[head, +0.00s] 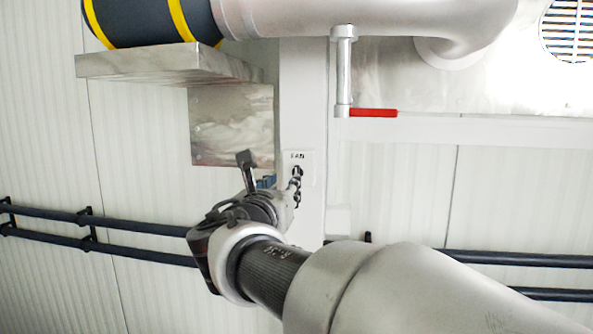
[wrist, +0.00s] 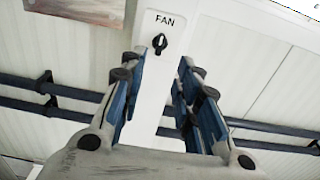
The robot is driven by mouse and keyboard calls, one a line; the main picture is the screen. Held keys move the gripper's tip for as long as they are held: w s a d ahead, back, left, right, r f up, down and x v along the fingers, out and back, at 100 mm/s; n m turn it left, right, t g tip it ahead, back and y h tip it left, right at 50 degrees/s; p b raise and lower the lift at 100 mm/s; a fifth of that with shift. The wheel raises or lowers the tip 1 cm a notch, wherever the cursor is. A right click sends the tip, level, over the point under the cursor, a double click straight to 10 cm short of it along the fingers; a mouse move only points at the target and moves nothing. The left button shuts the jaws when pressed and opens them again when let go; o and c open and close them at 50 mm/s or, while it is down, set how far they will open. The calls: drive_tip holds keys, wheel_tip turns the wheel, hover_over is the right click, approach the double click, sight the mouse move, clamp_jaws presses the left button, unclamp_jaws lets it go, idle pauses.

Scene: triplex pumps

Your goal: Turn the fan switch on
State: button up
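The fan switch is a small black rotary knob (wrist: 160,43) on a white panel under the label "FAN". In the wrist view its grip bar stands roughly upright. In the head view, the FAN label on the white panel (head: 298,156) is clear, but dark gripper parts crowd the knob area and I cannot separate the knob surely. My gripper (wrist: 163,62) is open, with blue-padded fingers spread to either side below the knob. Nothing is between them. In the head view my gripper (head: 271,170) is close to the panel; contact with the knob is not visible.
A red-handled valve (head: 373,113) hangs from the large pipe (head: 370,15) at upper right. A metal box (head: 232,125) is left of the panel, under a shelf (head: 150,62). Dark horizontal rails (head: 130,220) run along the wall on both sides.

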drive_tip(key=w+d+p, duration=0.2)
drive_tip(key=w+p, duration=0.1)
drive_tip(key=w, duration=0.8)
drive_tip(key=shift+w+d, duration=0.2)
drive_tip(key=shift+w, duration=0.2)
clamp_jaws()
